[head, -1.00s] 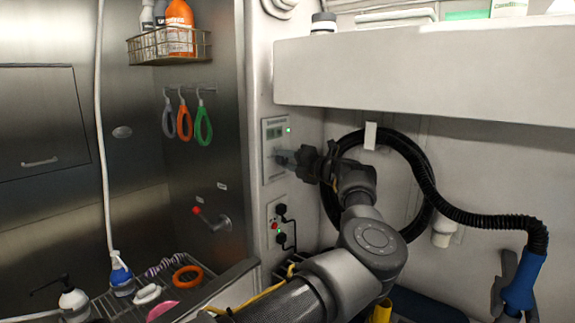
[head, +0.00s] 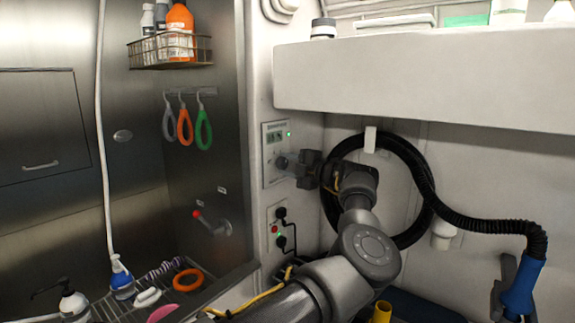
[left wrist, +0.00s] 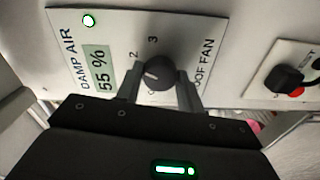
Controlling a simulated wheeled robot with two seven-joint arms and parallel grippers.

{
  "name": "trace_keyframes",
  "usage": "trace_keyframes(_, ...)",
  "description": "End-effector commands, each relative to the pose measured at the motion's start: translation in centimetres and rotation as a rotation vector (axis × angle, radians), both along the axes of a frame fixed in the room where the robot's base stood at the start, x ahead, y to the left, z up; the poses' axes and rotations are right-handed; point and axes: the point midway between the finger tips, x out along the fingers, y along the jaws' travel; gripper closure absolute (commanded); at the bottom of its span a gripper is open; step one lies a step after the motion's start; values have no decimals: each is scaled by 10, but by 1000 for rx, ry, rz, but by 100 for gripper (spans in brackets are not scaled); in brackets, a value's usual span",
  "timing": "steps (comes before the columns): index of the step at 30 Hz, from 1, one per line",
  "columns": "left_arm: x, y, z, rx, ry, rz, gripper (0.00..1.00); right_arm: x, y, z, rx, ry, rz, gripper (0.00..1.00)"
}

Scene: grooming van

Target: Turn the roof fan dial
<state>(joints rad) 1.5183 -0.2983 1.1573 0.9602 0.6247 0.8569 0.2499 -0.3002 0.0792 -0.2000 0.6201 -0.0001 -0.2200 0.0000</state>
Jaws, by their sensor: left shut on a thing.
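The roof fan dial (left wrist: 158,73) is a dark round knob on a white panel (left wrist: 105,45). The panel reads "DAMP AIR", "55 %" and "ROOF FAN", with numbers 2 and 3 printed beside the knob. My left gripper (left wrist: 159,88) is shut on the dial, one finger on each side of it. In the head view the panel (head: 276,135) is on the narrow white wall, and my left gripper (head: 288,162) reaches its lower part. The dial is mostly hidden there. I cannot read the dial's setting surely. My right gripper is not in view.
A socket plate (head: 277,229) with black plugs and a red button sits just below the panel. A black coiled hose (head: 425,175) hangs behind my arm. A white cabinet (head: 430,75) overhangs at right. A steel tub with a rack (head: 195,292) is at left.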

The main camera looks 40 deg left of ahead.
Motion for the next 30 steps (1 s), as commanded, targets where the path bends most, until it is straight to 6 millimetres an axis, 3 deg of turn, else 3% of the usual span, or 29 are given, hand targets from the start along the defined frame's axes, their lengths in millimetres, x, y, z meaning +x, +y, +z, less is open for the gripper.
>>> trace_keyframes(14, 0, 1, 1, 2, 9, 0, 85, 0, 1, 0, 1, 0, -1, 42)
trace_keyframes(15, 0, 1, 1, 2, 9, 0, 57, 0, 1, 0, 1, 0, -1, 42)
trace_keyframes(19, 0, 0, 1, 1, 10, 0, 41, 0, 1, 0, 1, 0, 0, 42)
trace_keyframes(30, 1, -6, -1, 1, 10, -1, 41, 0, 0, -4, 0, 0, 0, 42)
